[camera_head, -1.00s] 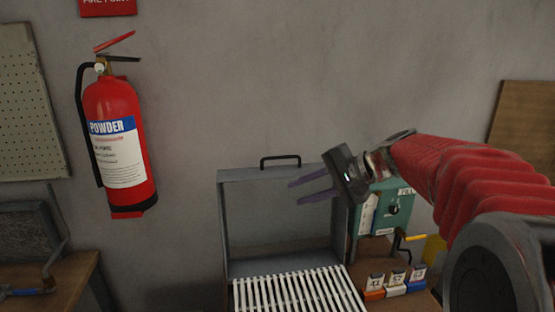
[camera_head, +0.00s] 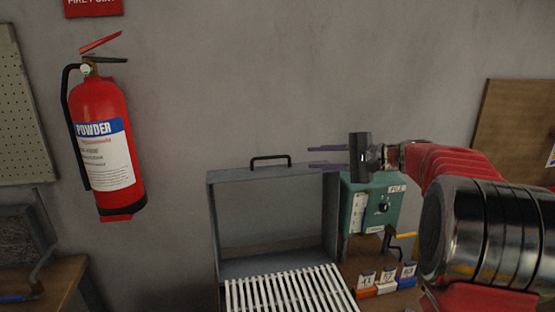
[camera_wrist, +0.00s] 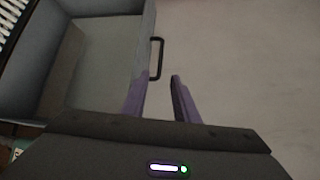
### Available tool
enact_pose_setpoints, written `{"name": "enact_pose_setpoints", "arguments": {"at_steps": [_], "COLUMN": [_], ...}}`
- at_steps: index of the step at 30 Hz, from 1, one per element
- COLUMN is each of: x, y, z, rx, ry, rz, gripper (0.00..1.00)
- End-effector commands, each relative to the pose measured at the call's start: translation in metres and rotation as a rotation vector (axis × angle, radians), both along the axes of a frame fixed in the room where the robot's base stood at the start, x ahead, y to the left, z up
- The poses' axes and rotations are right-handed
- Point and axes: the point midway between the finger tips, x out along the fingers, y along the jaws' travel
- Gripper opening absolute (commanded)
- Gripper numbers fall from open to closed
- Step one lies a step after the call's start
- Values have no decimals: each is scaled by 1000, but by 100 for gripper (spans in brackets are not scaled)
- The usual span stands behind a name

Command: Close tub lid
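The grey metal tub (camera_head: 216,272) stands against the wall with its lid (camera_head: 270,212) raised upright. A black handle (camera_head: 270,158) sits on the lid's top edge. My gripper (camera_head: 311,157) has two purple fingers, apart and empty. They point left, level with the handle and to its right, with a gap between. In the wrist view the handle (camera_wrist: 155,58) shows beyond the fingertips (camera_wrist: 158,84), roughly in line with the space between them. The lid (camera_wrist: 108,55) lies on the left there.
A white slatted rack (camera_head: 285,292) lies in the tub's opening. To the right are a teal control box (camera_head: 372,208) and several small labelled blocks (camera_head: 386,282). A red fire extinguisher (camera_head: 105,145) hangs on the wall at left. The wall above the lid is clear.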

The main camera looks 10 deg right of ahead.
Motion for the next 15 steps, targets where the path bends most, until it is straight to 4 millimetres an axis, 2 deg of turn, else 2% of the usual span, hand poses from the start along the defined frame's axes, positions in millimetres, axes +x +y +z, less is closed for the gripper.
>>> {"name": "enact_pose_setpoints", "arguments": {"at_steps": [8, 15], "x": [12, 37], "y": [13, 38], "z": [-5, -14], "rx": [0, 0], "ry": [1, 1], "rz": [3, 3], "gripper": [28, 28]}}
